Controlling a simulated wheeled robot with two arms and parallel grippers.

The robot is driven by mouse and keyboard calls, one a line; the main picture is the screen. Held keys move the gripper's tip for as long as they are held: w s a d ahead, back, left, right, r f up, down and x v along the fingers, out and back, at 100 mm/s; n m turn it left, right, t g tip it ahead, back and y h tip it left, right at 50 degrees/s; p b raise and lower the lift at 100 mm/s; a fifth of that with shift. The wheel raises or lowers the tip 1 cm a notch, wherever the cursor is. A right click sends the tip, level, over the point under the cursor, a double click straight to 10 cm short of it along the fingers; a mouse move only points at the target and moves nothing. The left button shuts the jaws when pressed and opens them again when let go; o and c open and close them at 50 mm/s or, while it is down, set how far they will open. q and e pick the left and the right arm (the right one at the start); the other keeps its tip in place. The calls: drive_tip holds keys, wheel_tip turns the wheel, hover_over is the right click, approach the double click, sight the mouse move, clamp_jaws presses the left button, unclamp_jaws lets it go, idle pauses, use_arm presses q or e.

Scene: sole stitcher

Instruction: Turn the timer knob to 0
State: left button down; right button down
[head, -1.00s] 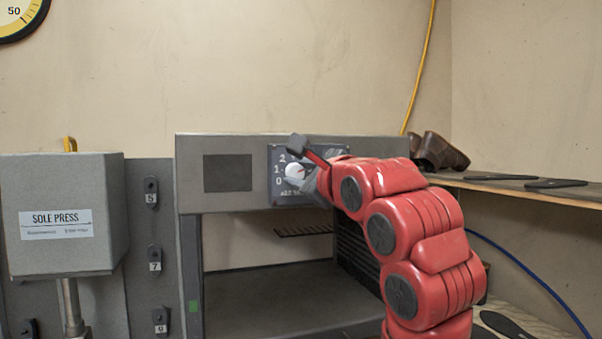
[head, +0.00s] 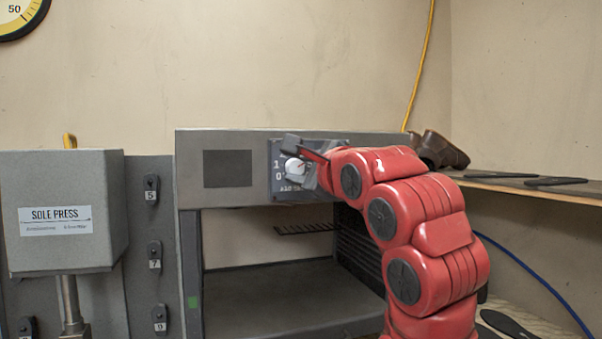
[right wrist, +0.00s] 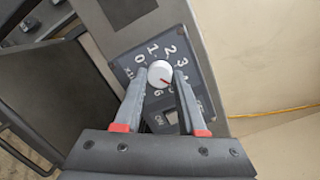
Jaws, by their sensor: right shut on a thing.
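The timer knob (head: 294,169) is a round white knob with a red pointer line, on a dark numbered dial plate (head: 272,150) at the front of the grey machine. In the right wrist view the knob (right wrist: 160,72) sits between the fingertips of my right gripper (right wrist: 161,76), which is shut on it. The red line points to the lower right there, away from the 0, roughly between 4 and 6; the number there is hidden by a finger. In the head view my right gripper (head: 300,159) covers the dial's right part. My left gripper is not in view.
The grey machine (head: 188,195) has an open bay below the dial. A grey sole press (head: 65,255) stands at left. A wooden shelf (head: 480,186) with brown shoes (head: 441,150) and dark soles is at right.

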drive_tip(key=n+b, duration=0.1)
drive_tip(key=n, duration=0.1)
drive_tip(key=shift+f+n, duration=0.2)
drive_tip(key=shift+n, duration=0.2)
drive_tip(key=n, duration=0.2)
drive_tip(key=shift+r+n, duration=0.1)
drive_tip(key=shift+n, duration=0.2)
drive_tip(key=shift+a+n+h, duration=0.15)
drive_tip(key=shift+n+h, duration=0.25)
drive_tip(key=shift+n, duration=0.4)
drive_tip(key=n, duration=0.4)
drive_tip(key=shift+h, duration=0.3)
drive_tip(key=n, duration=0.3)
drive_tip(key=shift+h, duration=0.3)
drive_tip(key=n, duration=0.3)
drive_tip(key=shift+n, duration=0.4)
drive_tip(key=n, duration=0.4)
drive_tip(key=shift+f+h, duration=0.2)
drive_tip(key=shift+h, duration=0.2)
drive_tip(key=n, duration=0.3)
drive_tip(key=shift+t+h+b, duration=0.3)
drive_tip(key=n, duration=0.4)
drive_tip(key=shift+f+n, duration=0.1)
drive_tip(key=shift+n, duration=0.2)
drive_tip(key=shift+n+t+b, duration=0.4)
drive_tip(key=shift+n+b, duration=0.05)
drive_tip(key=shift+n, duration=1.55)
